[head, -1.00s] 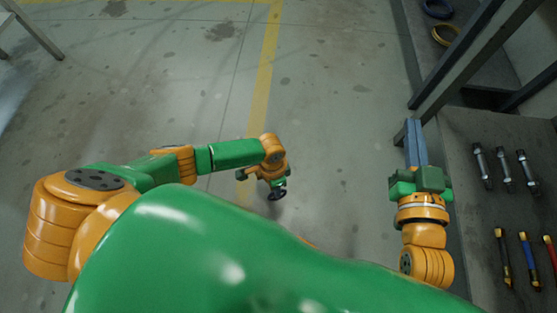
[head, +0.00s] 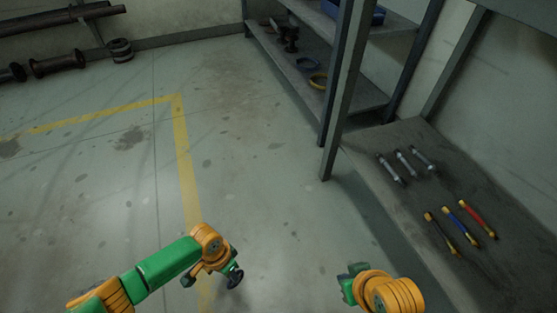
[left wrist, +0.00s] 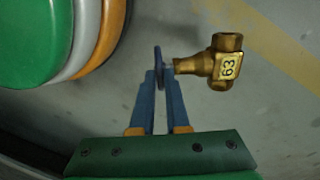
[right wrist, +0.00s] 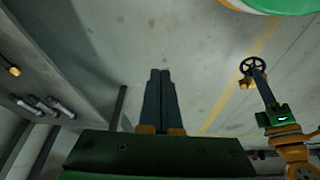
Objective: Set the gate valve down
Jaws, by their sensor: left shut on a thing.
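The gate valve has a dark handwheel (head: 235,278) and a brass body (left wrist: 222,66) marked "63". My left gripper (left wrist: 164,76) is shut on the handwheel, with the brass body sticking out to the right of the fingers in the left wrist view. The valve hangs over the floor, clear of any surface. The handwheel (right wrist: 252,67) and my left gripper (right wrist: 262,86) also show in the right wrist view. My right gripper (right wrist: 159,74) is shut and empty, its two fingers together. In the head view its fingertips are hidden or out of frame.
A bench (head: 400,217) at the right holds several grey bolts (head: 404,162) and colour-handled tools (head: 463,222). The floor (head: 255,165) ahead is open, with yellow lines.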

